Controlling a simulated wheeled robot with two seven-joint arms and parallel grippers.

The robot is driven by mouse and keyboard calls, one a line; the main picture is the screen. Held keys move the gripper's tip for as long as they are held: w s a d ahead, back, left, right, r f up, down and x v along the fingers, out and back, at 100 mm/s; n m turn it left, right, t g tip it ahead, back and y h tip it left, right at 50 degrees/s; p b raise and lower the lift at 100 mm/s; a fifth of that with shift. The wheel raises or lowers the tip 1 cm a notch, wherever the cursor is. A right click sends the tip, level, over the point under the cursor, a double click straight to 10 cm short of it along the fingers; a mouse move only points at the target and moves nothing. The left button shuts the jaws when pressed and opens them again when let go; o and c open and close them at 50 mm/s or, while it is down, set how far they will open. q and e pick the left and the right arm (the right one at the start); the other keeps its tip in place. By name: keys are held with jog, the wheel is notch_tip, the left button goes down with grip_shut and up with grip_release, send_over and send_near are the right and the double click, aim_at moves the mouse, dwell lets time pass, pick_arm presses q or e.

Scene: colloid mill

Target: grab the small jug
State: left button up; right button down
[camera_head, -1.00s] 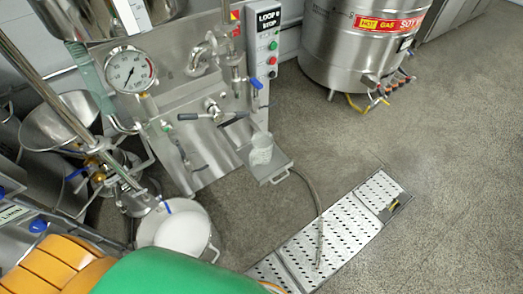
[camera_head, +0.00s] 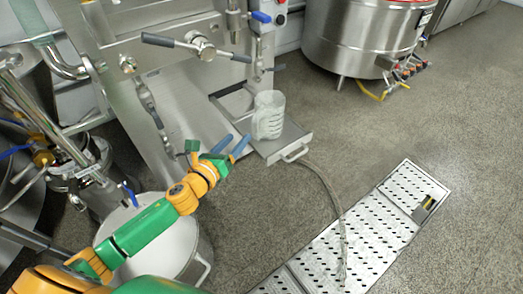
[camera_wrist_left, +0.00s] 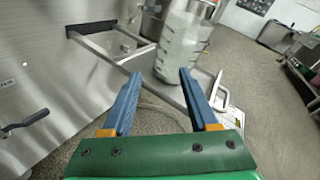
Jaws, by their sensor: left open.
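The small jug (camera_head: 268,115) is a clear, whitish measuring jug with markings. It stands upright on a metal pull-out tray (camera_head: 286,146) at the front of the steel machine. My left gripper (camera_head: 231,146) is to the left of the jug, with its blue fingers pointing towards it. In the left wrist view the jug (camera_wrist_left: 181,47) is ahead, beyond the fingertips of the open, empty gripper (camera_wrist_left: 158,76). The fingers look apart from the jug. My right gripper is not in view.
A large white pot (camera_head: 150,248) stands on the floor below my left arm. Valve handles (camera_head: 198,45) stick out of the machine above the tray. A hose (camera_head: 335,205) runs from near the tray to a perforated floor drain (camera_head: 350,245). A steel tank (camera_head: 362,35) stands behind.

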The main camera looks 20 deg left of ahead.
aim_at(254, 121)
pick_arm(q)
jog(key=m, duration=0.1)
jog(key=d+r+m+t+h+b, duration=0.1)
jog(key=m, duration=0.1)
jog(key=d+r+m, duration=0.1)
jog(key=m, duration=0.1)
jog(key=shift+d+r+h+b, duration=0.2)
jog(key=shift+d+h+b, duration=0.05)
jog(key=shift+h+b, duration=0.15)
jog(key=shift+w+d+r+m, duration=0.2)
jog(key=shift+w+r+m, duration=0.1)
jog(key=shift+w+r, duration=0.15)
jog(key=shift+w+d+r+p, duration=0.1)
jog(key=shift+w+p, duration=0.2)
jog(key=shift+w, duration=0.05)
jog(key=x, duration=0.5)
jog(key=shift+w+r+b, duration=0.1)
jog(key=shift+r+b, duration=0.15)
jog(key=shift+b, duration=0.1)
grip_shut()
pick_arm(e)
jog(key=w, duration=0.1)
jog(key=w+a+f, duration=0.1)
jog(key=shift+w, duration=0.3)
